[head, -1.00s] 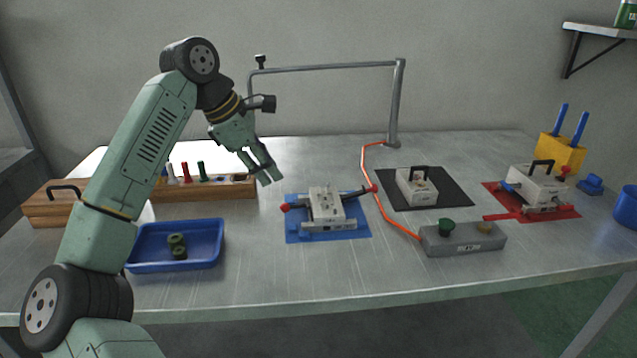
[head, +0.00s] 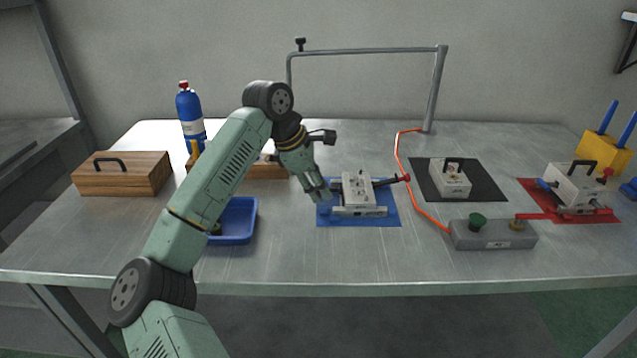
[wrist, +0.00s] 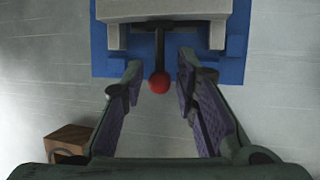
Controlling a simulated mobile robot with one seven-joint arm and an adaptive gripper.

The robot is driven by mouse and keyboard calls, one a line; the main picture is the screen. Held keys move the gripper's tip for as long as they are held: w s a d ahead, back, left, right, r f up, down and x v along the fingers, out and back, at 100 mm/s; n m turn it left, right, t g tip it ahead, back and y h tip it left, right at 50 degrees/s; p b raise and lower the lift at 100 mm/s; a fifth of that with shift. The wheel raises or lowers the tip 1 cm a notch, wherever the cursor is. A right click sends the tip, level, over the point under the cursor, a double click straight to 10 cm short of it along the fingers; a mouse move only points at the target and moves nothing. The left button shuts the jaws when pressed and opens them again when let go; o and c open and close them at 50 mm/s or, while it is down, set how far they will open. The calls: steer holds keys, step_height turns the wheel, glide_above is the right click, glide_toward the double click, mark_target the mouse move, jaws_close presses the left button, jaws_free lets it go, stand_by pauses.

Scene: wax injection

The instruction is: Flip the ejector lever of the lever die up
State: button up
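The pale lever die (head: 357,190) sits on a blue mat (head: 370,221) in the middle of the table. A dark lever with a red knob (head: 405,178) sticks out on its right. In the wrist view, another dark lever with a red ball knob (wrist: 159,84) points from the die (wrist: 165,9) towards me. My gripper (head: 322,196) is low at the die's left side and hides that knob in the head view. In the wrist view my gripper (wrist: 161,63) is open, one finger on each side of the knob, with gaps showing on both sides.
A blue tray (head: 253,231) lies left of the mat, partly behind my arm. An orange cable (head: 402,165) runs right of the die to a grey button box (head: 493,241). Other dies stand on a black mat (head: 487,184) and a red mat (head: 602,216). A wooden box (head: 122,180) is far left.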

steer(key=shift+c, duration=0.2)
jaws_close()
steer(key=shift+d+r+y, duration=0.3)
steer(key=shift+r+y, duration=0.2)
steer(key=shift+y, duration=0.6)
steer(key=shift+d+r+y, duration=0.25)
steer(key=shift+r+y, duration=0.2)
steer(key=shift+y, duration=0.65)
steer(key=shift+o, duration=0.2)
jaws_free()
